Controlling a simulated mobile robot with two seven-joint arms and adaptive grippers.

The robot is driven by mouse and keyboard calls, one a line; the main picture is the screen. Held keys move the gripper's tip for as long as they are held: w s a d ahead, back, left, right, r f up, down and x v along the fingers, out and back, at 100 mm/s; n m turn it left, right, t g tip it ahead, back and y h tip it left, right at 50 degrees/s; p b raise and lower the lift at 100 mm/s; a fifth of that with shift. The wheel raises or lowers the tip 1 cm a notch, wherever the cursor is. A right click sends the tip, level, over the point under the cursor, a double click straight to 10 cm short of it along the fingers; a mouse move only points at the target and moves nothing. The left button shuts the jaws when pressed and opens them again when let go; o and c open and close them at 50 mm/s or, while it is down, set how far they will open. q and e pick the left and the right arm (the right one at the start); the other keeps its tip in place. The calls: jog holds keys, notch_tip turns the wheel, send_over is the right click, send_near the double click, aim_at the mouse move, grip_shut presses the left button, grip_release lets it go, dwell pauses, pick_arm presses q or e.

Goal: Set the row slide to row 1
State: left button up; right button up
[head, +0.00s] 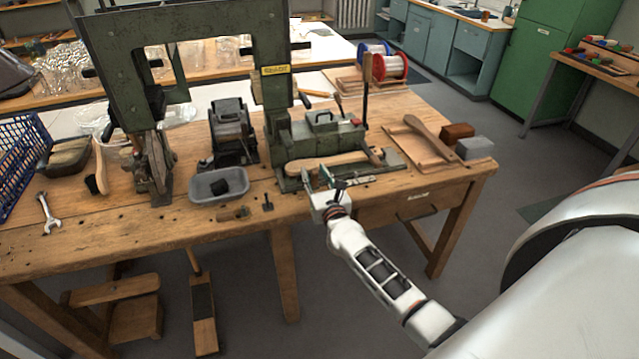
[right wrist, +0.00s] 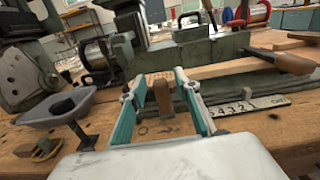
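The tufting machine's base (head: 320,138) stands at the table's right half. A pale number strip (right wrist: 243,108) with dark digits lies along its front edge; it also shows in the head view (head: 358,181). In the right wrist view a small upright wooden block (right wrist: 163,97), perhaps the slide's knob, stands left of the strip. My right gripper (head: 325,178) is at the machine's front edge. Its teal fingers (right wrist: 162,100) are apart, one on each side of the block, with gaps visible. I cannot tell which digit the slide is at. My left gripper is not in view.
A wooden brush body (head: 328,161) lies across the machine's front. A grey tray (head: 207,196) with a dark piece stands to the left, beside a T-shaped tool (head: 267,202). A wooden board with a brush handle (head: 430,137) lies right. Wire spools (head: 388,66) stand behind.

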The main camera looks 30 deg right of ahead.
jog(key=v, duration=1.1)
jog(key=shift+s, duration=0.3)
jog(key=shift+f, duration=0.1)
jog(key=s+a+f+n+g+y, duration=0.1)
jog(key=s+a+f+n+y, duration=0.35)
jog(key=n, duration=0.75)
jog(key=s+a+f+n+y, duration=0.25)
jog(key=s+a+n, duration=0.25)
jog(key=a+n, duration=0.5)
jog(key=s+f+n+g, duration=0.2)
jog(key=s+f+n, duration=0.3)
jog(key=n, duration=0.5)
jog(key=s+a+f+n+g, duration=0.1)
jog(key=s+f+n+g, duration=0.2)
jog(key=s+n, duration=0.6)
notch_tip(320, 180, down, 2)
jog(key=shift+f+n+g, duration=0.15)
jog(key=shift+n+g, duration=0.15)
jog(key=shift+n, duration=0.8)
jog(key=shift+d, duration=0.1)
